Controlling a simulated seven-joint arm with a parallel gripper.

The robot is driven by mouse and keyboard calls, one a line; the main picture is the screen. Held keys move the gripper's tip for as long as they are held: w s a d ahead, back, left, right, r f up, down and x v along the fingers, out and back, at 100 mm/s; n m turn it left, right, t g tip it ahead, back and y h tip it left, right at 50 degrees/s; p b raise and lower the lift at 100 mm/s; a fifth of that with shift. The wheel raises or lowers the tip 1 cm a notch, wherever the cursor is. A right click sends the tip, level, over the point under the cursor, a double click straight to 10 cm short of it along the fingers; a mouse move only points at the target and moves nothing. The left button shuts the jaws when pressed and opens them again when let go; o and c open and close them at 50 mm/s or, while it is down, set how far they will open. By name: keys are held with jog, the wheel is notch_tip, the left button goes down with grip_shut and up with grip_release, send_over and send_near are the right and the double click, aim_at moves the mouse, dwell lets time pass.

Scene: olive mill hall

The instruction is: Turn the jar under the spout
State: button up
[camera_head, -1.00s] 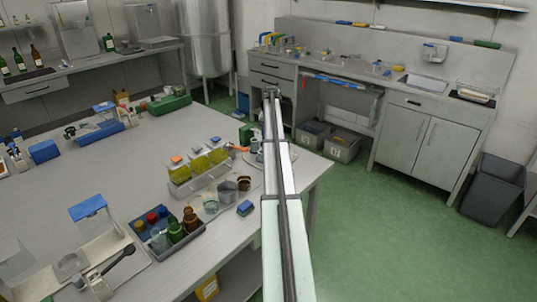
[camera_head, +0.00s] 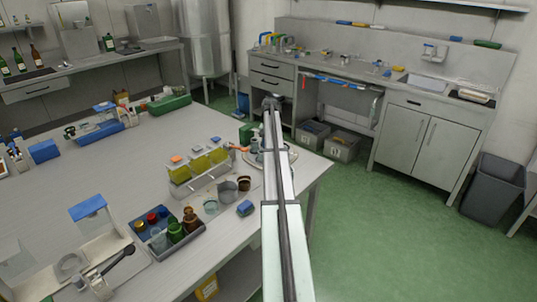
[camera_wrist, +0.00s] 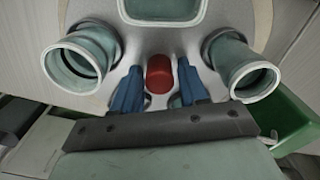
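In the wrist view my gripper (camera_wrist: 159,88) has two blue fingers, one on each side of a short red knob (camera_wrist: 160,73). A gap shows on the right of the knob; on the left the finger is very near, and I cannot tell if it touches. The knob stands on a pale round plate (camera_wrist: 155,42). Teal glass jars stand around it: one at left (camera_wrist: 78,62), one at right (camera_wrist: 240,68), and part of another at the top (camera_wrist: 165,8). In the head view the plate (camera_head: 291,154) is at the table's right corner, partly behind my arm. I cannot clearly make out a spout.
A green container (camera_wrist: 292,122) is close at right in the wrist view. On the table (camera_head: 110,170), a rack of yellow-filled jars (camera_head: 200,168), metal cups (camera_head: 228,190), a blue block (camera_head: 245,208) and a bottle tray (camera_head: 185,242) stand left of my arm.

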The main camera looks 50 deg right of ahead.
jog(key=c, duration=0.6)
jog(key=m, duration=1)
jog(key=shift+m, duration=1)
jog(key=m, duration=0.4)
jog(key=shift+m, duration=0.3)
jog(key=m, duration=0.5)
jog(key=o, duration=0.7)
